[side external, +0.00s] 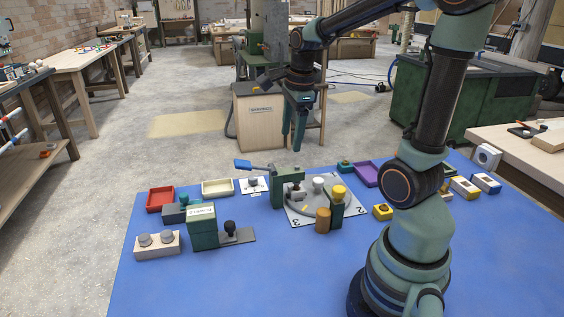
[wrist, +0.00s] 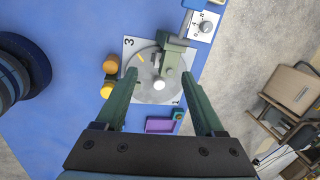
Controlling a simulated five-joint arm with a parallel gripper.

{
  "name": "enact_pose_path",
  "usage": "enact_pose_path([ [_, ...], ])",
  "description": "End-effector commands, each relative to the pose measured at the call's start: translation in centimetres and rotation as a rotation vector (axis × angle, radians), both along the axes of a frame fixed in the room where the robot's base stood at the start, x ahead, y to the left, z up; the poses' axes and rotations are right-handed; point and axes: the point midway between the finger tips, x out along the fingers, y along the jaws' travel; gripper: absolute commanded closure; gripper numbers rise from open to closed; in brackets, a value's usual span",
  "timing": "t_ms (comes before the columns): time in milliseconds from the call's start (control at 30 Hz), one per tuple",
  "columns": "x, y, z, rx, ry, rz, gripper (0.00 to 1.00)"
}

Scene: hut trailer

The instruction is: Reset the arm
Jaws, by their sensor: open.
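My gripper (side external: 298,130) hangs from the raised arm, pointing down over the far edge of the blue table (side external: 170,285). It is open and empty. In the wrist view its two green fingers (wrist: 160,103) stand wide apart, with the round grey plate (wrist: 150,93) on its numbered white board (wrist: 128,48) seen between and beyond them. Nothing is touching the fingers. My arm rises from its base on the right side of the table.
On the table are a red tray (side external: 160,199), a cream tray (side external: 218,188), a purple tray (side external: 367,174), a green box (side external: 203,228) and a block with two grey knobs (side external: 157,244). A yellow-topped part (side external: 339,192) stands by the board. The table's front middle is clear.

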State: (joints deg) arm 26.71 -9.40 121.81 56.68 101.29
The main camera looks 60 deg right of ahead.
Motion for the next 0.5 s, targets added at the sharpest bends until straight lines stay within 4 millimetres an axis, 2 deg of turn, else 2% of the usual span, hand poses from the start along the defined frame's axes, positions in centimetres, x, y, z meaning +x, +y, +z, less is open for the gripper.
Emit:
enact_pose_path([
  [100, 0.1, 3.0, 1.1, -0.075, -0.024, 0.347, 0.3],
  [500, -1.3, 11.7, 2.9, -0.411, -0.076, 1.487, 0.3],
])
